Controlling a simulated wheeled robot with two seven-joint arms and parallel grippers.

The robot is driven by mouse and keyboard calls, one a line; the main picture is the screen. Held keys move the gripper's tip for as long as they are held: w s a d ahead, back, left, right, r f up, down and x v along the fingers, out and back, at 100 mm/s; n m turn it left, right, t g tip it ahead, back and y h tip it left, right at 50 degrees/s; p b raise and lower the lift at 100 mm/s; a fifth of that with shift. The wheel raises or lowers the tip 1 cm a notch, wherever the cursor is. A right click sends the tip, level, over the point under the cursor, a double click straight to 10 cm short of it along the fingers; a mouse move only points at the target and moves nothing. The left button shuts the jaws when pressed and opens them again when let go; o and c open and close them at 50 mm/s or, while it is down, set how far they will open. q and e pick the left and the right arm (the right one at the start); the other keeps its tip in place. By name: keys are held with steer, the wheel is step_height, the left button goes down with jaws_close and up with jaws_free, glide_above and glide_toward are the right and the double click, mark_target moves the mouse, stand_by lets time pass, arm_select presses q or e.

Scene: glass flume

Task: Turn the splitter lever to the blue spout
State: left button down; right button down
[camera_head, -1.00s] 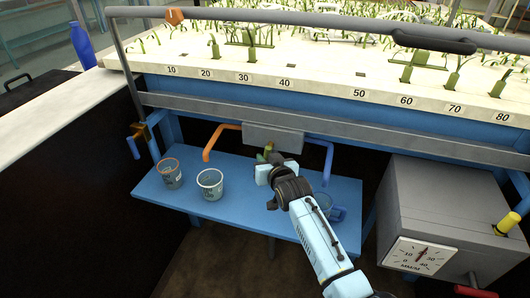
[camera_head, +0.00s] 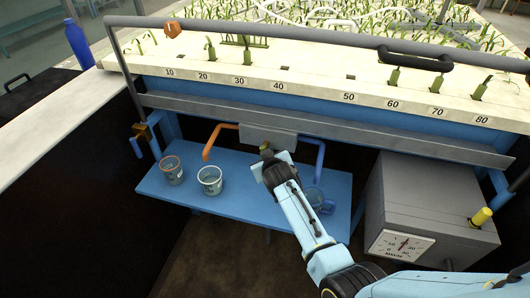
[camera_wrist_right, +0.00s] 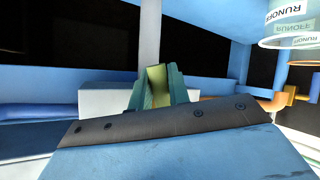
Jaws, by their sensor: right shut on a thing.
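The grey splitter box (camera_head: 262,136) hangs below the flume, with the orange spout (camera_head: 211,145) on its left and the blue spout (camera_head: 320,158) on its right. My right gripper (camera_head: 266,160) is in front of the box, shut on the yellow-green splitter lever (camera_wrist_right: 155,84). In the right wrist view the lever stands upright between the fingers; the white-grey box (camera_wrist_right: 108,101) is behind it. The orange spout (camera_wrist_right: 272,104) shows on the right there. My gripper hides much of the lever in the head view. My left gripper is out of view.
A blue shelf (camera_head: 235,200) below holds an orange-rimmed cup (camera_head: 172,172), a white-rimmed cup (camera_head: 210,181) and a blue cup (camera_head: 314,199) partly behind my arm. A grey box with a dial (camera_head: 402,246) stands at right. A grey rail (camera_head: 290,22) runs above.

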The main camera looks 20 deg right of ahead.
steer(key=shift+s+d+r+n+g+h+p, duration=0.15)
steer(key=shift+n+g+h+p, duration=0.15)
steer(key=shift+n+h+p, duration=0.1)
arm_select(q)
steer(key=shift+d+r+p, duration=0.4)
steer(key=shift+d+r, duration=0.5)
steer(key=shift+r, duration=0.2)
arm_select(e)
steer(key=shift+s+d+n+g+h, duration=0.1)
steer(key=shift+d+n+g+h, duration=0.05)
steer(key=shift+n+g+h, duration=0.3)
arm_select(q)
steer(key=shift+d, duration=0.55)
arm_select(e)
steer(key=shift+d, duration=0.1)
steer(key=c, duration=1.3)
jaws_free()
steer(key=shift+r, duration=0.1)
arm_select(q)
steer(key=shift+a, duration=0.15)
